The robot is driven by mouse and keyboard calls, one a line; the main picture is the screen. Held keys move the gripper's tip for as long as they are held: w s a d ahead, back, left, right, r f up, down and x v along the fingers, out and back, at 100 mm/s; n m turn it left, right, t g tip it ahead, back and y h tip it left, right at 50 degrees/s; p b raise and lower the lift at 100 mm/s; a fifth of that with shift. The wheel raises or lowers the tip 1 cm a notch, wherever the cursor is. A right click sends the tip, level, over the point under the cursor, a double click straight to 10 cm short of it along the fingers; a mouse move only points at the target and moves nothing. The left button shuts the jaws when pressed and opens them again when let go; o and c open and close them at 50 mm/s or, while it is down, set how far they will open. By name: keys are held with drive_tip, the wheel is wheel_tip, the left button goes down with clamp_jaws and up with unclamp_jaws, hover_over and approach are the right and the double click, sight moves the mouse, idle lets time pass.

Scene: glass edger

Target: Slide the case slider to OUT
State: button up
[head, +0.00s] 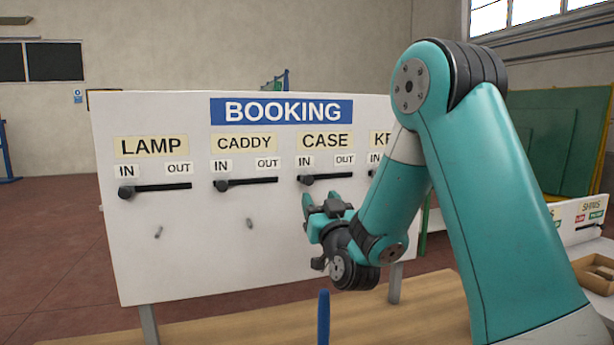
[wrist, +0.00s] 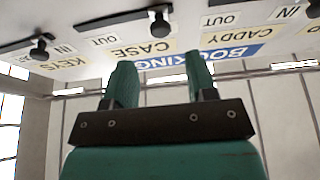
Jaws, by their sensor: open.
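The case slider's black knob (head: 304,180) is at the IN end, the left end, of its slot under the CASE label (head: 325,141). The OUT label (head: 344,159) is above the slot's right end. In the wrist view, which is upside down, the knob (wrist: 160,28) is at the right end of its slot, above my fingertips. My gripper (head: 325,207) is open and empty, a little below and right of the knob in the head view. Its two fingers (wrist: 160,75) are spread apart in the wrist view. No contact with the knob shows.
The white BOOKING board (head: 200,260) also carries a lamp slider (head: 125,193) and a caddy slider (head: 220,186), both at IN. My arm hides much of the keys slider in the head view; its knob (wrist: 40,52) shows in the wrist view. A blue upright object (head: 323,318) stands below.

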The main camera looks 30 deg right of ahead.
sight(310, 181)
drive_tip(key=p+x, duration=0.4)
drive_tip(key=x, duration=0.3)
drive_tip(key=shift+s+r, duration=0.1)
drive_tip(key=shift+r, duration=0.05)
drive_tip(key=shift+w+d+r+p, duration=0.1)
drive_tip(key=shift+w+d+p, duration=0.1)
drive_tip(key=shift+w+p, duration=0.5)
drive_tip(key=shift+w, duration=0.1)
clamp_jaws()
